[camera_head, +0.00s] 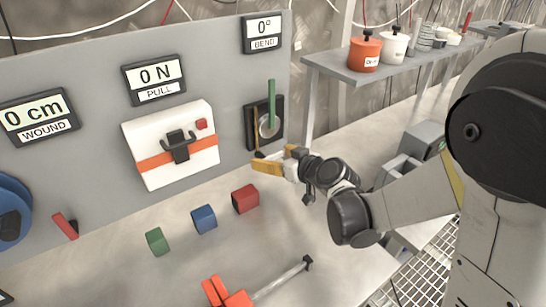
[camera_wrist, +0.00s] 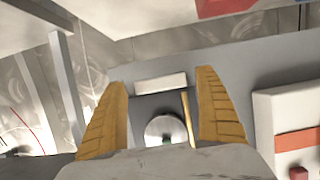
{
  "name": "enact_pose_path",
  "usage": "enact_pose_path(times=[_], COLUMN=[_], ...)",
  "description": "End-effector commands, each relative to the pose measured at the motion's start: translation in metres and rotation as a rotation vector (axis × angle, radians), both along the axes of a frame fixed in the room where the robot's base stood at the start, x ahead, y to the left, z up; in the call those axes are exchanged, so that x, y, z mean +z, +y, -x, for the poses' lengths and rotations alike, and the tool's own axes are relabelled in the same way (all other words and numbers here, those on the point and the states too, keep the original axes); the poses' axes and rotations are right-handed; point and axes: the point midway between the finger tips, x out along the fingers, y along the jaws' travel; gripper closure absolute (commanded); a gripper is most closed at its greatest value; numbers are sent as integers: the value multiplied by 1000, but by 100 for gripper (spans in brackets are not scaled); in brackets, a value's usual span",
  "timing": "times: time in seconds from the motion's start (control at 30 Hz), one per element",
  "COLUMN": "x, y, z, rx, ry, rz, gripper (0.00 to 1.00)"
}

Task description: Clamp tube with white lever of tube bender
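The tube bender (camera_head: 278,138) is a dark plate on the grey wall panel, with a round pale disc and an upright green lever (camera_head: 271,98). A thin yellow tube (camera_head: 256,118) stands upright left of the disc. In the wrist view the disc (camera_wrist: 165,130) and tube (camera_wrist: 186,112) show between my fingers. A pale bar (camera_wrist: 160,83) lies across the plate there; I cannot tell whether it is the white lever. My gripper (camera_head: 278,159) has yellow fingers and is just below and in front of the bender. It is open and empty in the wrist view (camera_wrist: 163,105).
A white box with an orange band (camera_head: 183,156) is left of the bender on the panel. Red (camera_head: 246,199), blue (camera_head: 204,219) and green (camera_head: 157,241) blocks are on the bench below. The display (camera_head: 263,33) above the bender reads 0° bend. A shelf (camera_head: 345,69) with pots stands at right.

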Motion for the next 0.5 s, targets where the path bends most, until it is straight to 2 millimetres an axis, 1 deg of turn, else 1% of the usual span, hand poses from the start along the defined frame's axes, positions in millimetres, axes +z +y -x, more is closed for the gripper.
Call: enact_pose_path(times=[0.17, 0.27, 0.37, 0.5], x=[1, 5, 12, 24], y=[-1, -6, -16, -33], z=[2, 9, 23, 47], rx=[0, -1, -2, -3], ry=[-1, 0, 0, 0], rz=[1, 0, 0, 0], gripper=[17, 17, 17, 17])
